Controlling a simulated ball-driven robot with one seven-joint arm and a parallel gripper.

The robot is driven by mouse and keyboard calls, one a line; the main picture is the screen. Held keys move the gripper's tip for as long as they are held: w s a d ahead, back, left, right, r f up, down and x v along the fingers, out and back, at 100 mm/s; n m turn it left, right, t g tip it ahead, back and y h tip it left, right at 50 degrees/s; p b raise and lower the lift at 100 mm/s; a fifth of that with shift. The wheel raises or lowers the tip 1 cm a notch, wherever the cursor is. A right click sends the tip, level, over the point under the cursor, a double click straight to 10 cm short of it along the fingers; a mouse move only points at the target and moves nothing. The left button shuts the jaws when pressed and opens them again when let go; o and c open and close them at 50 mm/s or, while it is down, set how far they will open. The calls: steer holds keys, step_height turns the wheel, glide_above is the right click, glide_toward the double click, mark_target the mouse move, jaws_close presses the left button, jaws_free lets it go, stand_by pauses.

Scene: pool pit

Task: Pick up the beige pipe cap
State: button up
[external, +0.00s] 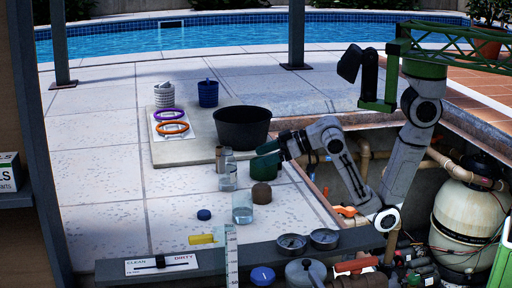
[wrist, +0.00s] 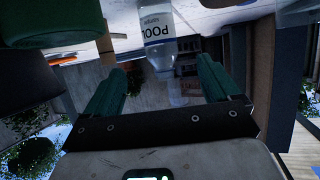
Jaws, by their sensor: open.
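I cannot say for sure which thing is the beige pipe cap. A small tan-brown upright piece (external: 220,158) stands behind a clear bottle (external: 228,178) in the external view. A darker brown, round-topped piece (external: 261,195) stands nearer, below my gripper. My gripper (external: 268,148) points left above the paving, with nothing seen between its fingers. In the wrist view its two green fingers (wrist: 163,92) are spread apart. The labelled bottle (wrist: 160,38) shows upside down beyond them. A tan strip (wrist: 104,42) shows at upper left, partly hidden.
A dark green container (external: 265,172) stands just under my gripper. A black tub (external: 243,127) is behind it. A clear jar (external: 242,209) and blue lid (external: 204,215) stand in front. The equipment pit (external: 440,165) opens at right. Paving at left is clear.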

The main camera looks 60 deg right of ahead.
steer(key=shift+o, duration=0.3)
steer(key=w+d+r+m+h+p, duration=0.1)
steer(key=w+d+r+h+p, duration=0.2)
steer(key=w+d+r+h, duration=0.4)
steer(key=n+g+p, duration=0.4)
steer(key=n+g, duration=0.1)
steer(key=g, duration=0.7)
glide_above(261, 186)
steer(key=f, duration=0.8)
steer(key=shift+w+a, duration=0.2)
steer(key=shift+s+d+f+p, duration=0.1)
steer(key=shift+d+f+p, duration=0.1)
steer(key=shift+f, duration=1.3)
steer(key=shift+s+d+f+p, duration=0.1)
steer(key=shift+f+p, duration=0.1)
steer(key=shift+f, duration=1.3)
steer(key=c, duration=1.1)
steer(key=shift+c, duration=0.2)
steer(key=shift+r, duration=0.15)
